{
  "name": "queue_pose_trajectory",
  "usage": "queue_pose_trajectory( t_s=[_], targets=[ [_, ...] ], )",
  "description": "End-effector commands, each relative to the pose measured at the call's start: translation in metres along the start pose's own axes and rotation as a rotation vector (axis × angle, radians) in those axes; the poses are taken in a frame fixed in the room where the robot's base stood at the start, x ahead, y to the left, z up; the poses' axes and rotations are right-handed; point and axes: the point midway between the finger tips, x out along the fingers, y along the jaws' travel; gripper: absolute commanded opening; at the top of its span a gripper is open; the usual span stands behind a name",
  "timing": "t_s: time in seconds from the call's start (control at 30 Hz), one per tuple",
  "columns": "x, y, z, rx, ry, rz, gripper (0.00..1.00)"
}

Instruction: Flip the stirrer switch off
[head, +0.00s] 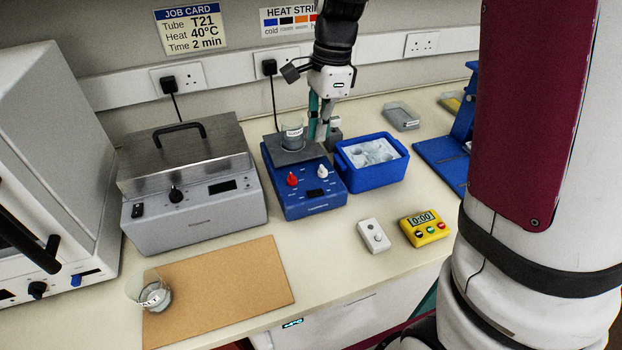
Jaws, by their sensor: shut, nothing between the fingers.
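The stirrer (310,207) is a blue box in the middle of the bench. Its front panel has a red knob (292,179), a white knob (322,171) and a small dark panel between and below them. I cannot make out which part is the switch or its position. A beaker (292,137) with a label stands on the stirrer's grey top plate. My gripper (322,136) points down behind the white knob, just right of the beaker, shut and empty. It hides part of the stirrer's back right; whether it touches anything I cannot tell.
A blue ice box (357,182) stands close on the stirrer's right. A grey lidded bath (195,215) stands on its left. A small white device (373,236) and a yellow timer (425,228) lie in front.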

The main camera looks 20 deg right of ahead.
Motion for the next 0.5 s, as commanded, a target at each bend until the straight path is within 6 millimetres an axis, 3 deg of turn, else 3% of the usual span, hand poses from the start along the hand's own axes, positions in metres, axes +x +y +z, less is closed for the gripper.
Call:
queue_pose_trajectory(
  t_s=[0.17,0.5],
  targets=[
    [0.014,0.001,0.000,0.000,-0.001,0.003,0.00],
    [0.078,0.002,0.000,0.000,0.000,0.006,0.00]
  ],
)
